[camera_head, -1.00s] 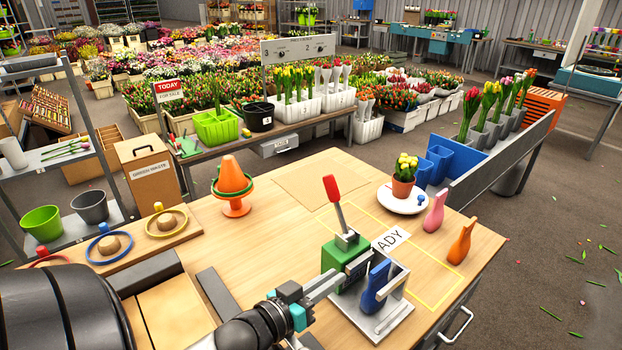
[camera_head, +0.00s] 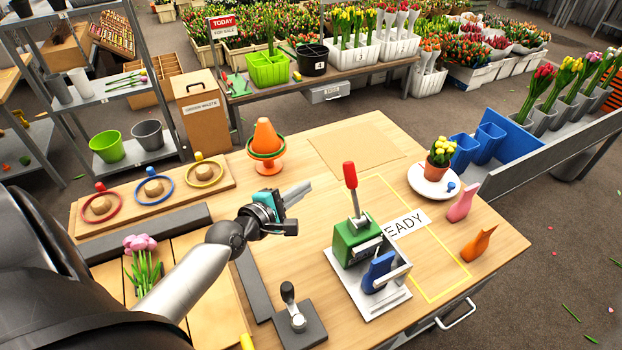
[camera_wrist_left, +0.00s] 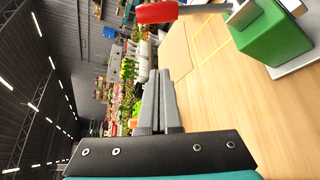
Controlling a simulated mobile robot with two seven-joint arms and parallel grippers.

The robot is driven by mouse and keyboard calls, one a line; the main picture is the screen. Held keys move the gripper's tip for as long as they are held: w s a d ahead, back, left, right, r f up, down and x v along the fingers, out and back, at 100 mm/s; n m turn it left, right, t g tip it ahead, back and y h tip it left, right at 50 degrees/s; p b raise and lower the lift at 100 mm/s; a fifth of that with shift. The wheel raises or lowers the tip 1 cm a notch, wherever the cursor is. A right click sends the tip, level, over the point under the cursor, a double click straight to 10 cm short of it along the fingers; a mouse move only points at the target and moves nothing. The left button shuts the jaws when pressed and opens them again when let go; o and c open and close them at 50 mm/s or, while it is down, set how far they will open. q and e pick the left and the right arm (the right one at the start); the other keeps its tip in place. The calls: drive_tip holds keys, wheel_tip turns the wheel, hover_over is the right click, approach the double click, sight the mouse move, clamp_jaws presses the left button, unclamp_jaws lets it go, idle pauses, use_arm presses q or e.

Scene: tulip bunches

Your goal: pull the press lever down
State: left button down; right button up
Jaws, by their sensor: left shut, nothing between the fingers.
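The press lever (camera_head: 350,176) has a red grip on a thin metal rod. It stands up from the green press (camera_head: 352,240), tilted slightly left. A blue piece (camera_head: 378,271) sits at the front of the press, on its pale base plate (camera_head: 384,300). My left gripper (camera_head: 306,188) is shut and empty, left of the lever and apart from it. My right gripper is not in view.
A small black-knobbed lever (camera_head: 290,300) stands on a dark plate at the front. An orange cone (camera_head: 266,140) stands behind my left gripper.

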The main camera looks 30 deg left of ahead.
use_arm(q)
drive_tip(key=w+d+p, duration=0.1)
drive_tip(key=w+d, duration=0.3)
drive_tip(key=w, duration=0.3)
drive_tip(key=shift+w+f, duration=0.2)
drive_tip(key=shift+w, duration=0.15)
drive_tip(key=shift+s+r, duration=0.1)
idle(0.4)
drive_tip(key=shift+s+d+r+m+p, duration=0.1)
drive_tip(key=shift+d+r+m+p, duration=0.1)
drive_tip(key=shift+d+m+p, duration=0.1)
